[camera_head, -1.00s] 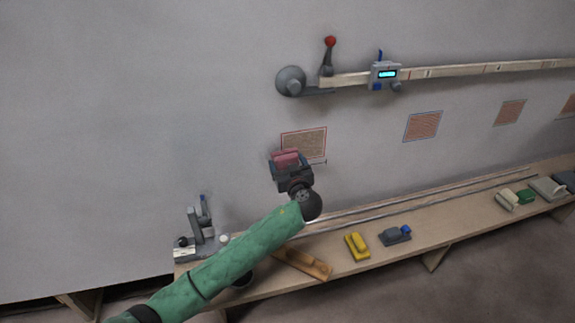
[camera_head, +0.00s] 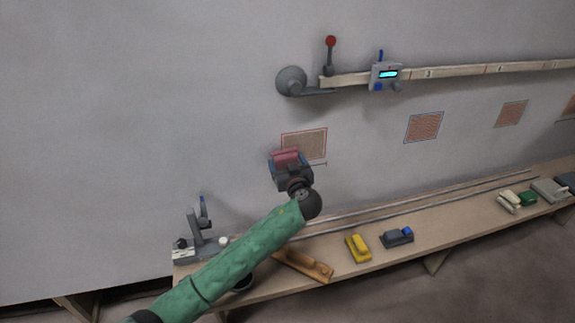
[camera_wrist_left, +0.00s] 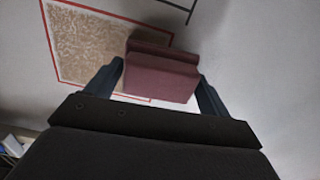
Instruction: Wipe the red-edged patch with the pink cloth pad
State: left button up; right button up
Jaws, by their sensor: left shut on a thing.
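The red-edged patch (camera_head: 305,141) is on the grey wall, left of the other patches, with a speckled brown middle. It also shows in the left wrist view (camera_wrist_left: 85,45), where its lower right part is covered by the pad. My left gripper (camera_head: 289,163) is shut on the pink cloth pad (camera_head: 286,156) at the patch's lower left in the head view. In the left wrist view the pad (camera_wrist_left: 160,75) sits between both fingers and overlaps the red edge. I cannot tell whether the pad touches the wall. My right gripper is not in view.
A bench (camera_head: 345,270) runs below, bearing a yellow tool (camera_head: 358,248), a grey-blue tool (camera_head: 397,236), a wooden piece (camera_head: 303,266) and a grey stand (camera_head: 200,235). A rail (camera_head: 450,72) with a red-knobbed lever (camera_head: 330,42) is mounted above. Other patches (camera_head: 424,127) lie to the right.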

aim_at(295, 159)
pick_arm(q)
jog(key=shift+w+a+b, duration=0.2)
jog(key=shift+w+b, duration=0.15)
jog(key=shift+w, duration=0.15)
jog(key=shift+d, duration=0.15)
dwell(0.3)
jog(key=shift+w+d+f+b, duration=0.1)
jog(key=shift+w+d+b, duration=0.25)
jog(key=shift+d+b, duration=0.35)
jog(key=shift+w+d, duration=0.15)
jog(key=shift+d, duration=0.4)
jog(key=d+b, duration=0.1)
jog(key=w+d+b, duration=0.1)
jog(key=d+b, duration=0.1)
